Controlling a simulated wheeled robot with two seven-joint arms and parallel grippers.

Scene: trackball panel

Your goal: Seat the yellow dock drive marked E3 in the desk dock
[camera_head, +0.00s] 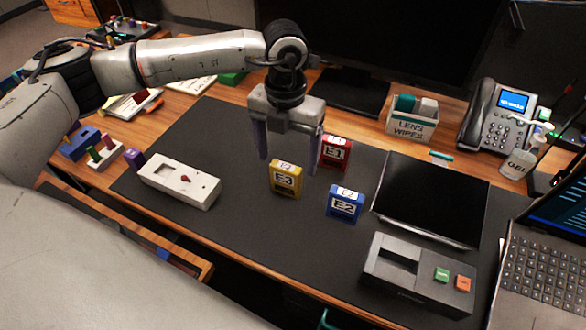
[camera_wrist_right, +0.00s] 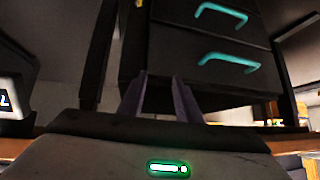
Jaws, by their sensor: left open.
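The yellow drive marked E3 (camera_head: 285,180) stands upright on the dark desk mat (camera_head: 240,225). My left gripper (camera_head: 289,162) is open and points down, its fingers above and around the far side of the E3 drive; I cannot tell whether they touch it. The grey desk dock (camera_head: 415,283) is at the front right, with a dark slot in its top and a green and an orange button. My right gripper (camera_wrist_right: 158,92) shows in the right wrist view with its fingers apart and nothing between them, away from the desk top.
The red E1 drive (camera_head: 335,153) stands close to the left gripper's right finger. The blue E2 drive (camera_head: 345,202) stands between E3 and the dock. A black flat panel (camera_head: 432,198) lies behind the dock. A white box device (camera_head: 180,182) is at left. A laptop (camera_head: 545,265) is at right.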

